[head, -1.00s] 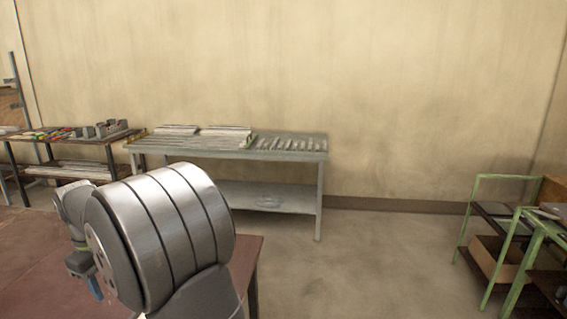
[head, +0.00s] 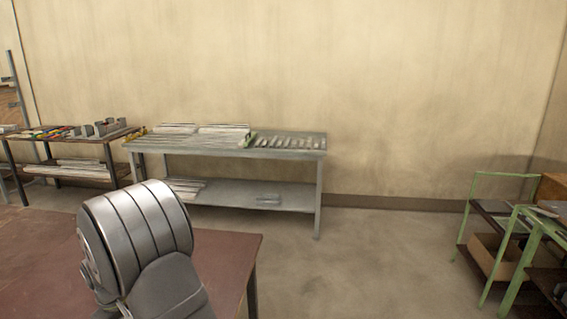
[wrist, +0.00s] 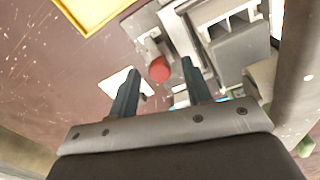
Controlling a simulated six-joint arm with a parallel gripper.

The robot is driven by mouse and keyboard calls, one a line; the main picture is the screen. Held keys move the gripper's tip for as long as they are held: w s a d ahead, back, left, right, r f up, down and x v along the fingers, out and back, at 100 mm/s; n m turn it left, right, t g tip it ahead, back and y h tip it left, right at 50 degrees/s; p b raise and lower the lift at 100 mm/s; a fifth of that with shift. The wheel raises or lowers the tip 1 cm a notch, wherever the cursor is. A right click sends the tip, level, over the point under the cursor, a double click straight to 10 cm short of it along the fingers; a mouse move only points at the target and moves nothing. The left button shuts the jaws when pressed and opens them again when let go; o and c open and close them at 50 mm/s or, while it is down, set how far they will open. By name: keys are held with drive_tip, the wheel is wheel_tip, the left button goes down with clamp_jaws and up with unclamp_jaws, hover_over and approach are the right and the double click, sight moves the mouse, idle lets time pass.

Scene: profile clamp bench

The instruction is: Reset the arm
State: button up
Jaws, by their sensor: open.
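My gripper (wrist: 161,66) shows in the wrist view with its two dark fingers spread apart and nothing between them. Beyond the fingers, below on the red-brown table (wrist: 60,75), is a clamp fixture with a red round knob (wrist: 160,69) and grey metal blocks (wrist: 240,48). The gripper looks apart from the fixture. In the head view my grey arm link stands at the lower left, and my gripper is hidden or out of frame there.
A yellow-edged tray (wrist: 92,12) and a small white piece (wrist: 122,80) lie on the table. A grey bench (head: 225,152) with profiles stands by the wall, a shelf (head: 85,170) at left, green carts (head: 500,235) at right. Open floor lies between.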

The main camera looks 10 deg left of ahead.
drive_tip(key=m, duration=1.2)
drive_tip(key=shift+m+h, duration=0.3)
drive_tip(key=shift+m, duration=1.6)
